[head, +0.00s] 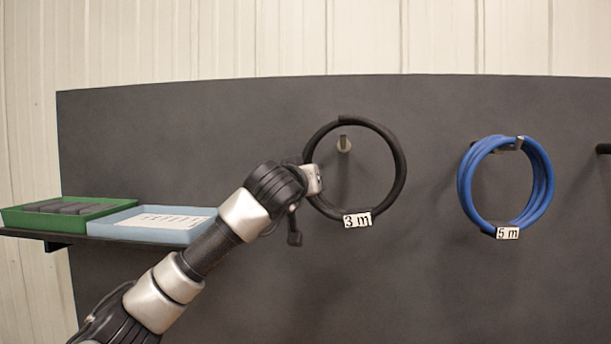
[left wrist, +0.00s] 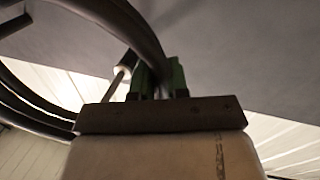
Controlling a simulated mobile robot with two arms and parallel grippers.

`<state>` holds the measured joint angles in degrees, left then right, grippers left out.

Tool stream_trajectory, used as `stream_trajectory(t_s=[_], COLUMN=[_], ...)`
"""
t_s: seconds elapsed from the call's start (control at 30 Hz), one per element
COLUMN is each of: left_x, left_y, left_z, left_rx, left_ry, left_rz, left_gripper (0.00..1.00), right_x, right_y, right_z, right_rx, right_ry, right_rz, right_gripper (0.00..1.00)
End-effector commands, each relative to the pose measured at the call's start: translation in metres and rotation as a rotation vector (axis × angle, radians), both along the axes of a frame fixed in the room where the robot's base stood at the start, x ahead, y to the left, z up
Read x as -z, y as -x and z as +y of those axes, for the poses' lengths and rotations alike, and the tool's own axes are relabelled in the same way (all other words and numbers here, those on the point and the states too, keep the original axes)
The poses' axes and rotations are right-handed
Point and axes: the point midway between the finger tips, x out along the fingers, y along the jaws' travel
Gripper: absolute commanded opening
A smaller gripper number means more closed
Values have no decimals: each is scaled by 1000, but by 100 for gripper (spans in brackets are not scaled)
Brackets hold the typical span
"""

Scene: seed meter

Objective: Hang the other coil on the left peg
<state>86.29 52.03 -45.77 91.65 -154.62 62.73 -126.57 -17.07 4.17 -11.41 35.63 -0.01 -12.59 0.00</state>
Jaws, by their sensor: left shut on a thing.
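The black coil (head: 402,166) with a "3 m" tag (head: 357,220) is held upright before the dark panel. My left gripper (head: 314,180) is shut on its left side. In the left wrist view the black coil (left wrist: 142,36) passes between the green fingertips (left wrist: 162,78). The left peg (head: 343,144) shows through the ring, below its top; a gap lies between them in the picture. The peg also shows in the left wrist view (left wrist: 125,66), beside the fingers. I cannot tell how far the peg reaches into the ring. The right gripper is out of view.
A blue coil (head: 466,186) tagged "5 m" hangs on another peg (head: 508,145) to the right. A further peg (head: 603,148) sits at the right edge. A shelf (head: 60,235) at left carries a green tray (head: 30,220) and a light blue tray (head: 150,234).

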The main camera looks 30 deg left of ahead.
Motion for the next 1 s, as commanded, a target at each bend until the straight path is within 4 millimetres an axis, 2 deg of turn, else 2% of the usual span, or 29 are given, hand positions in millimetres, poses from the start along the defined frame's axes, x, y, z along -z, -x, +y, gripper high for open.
stream_trajectory(t_s=[0.33,0.4,0.63,1.0], left_x=[-3,6,21,27], left_y=[-28,-31,-39,-42], left_z=[13,15,19,20], left_rx=[1,0,1,0], left_ry=[3,1,1,1], left_rz=[-1,0,-3,-4], left_gripper=[0,0,0,0], right_x=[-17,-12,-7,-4], right_y=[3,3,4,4], right_z=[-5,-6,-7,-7], right_rx=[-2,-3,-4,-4], right_ry=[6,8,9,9], right_rz=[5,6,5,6], right_gripper=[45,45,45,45])
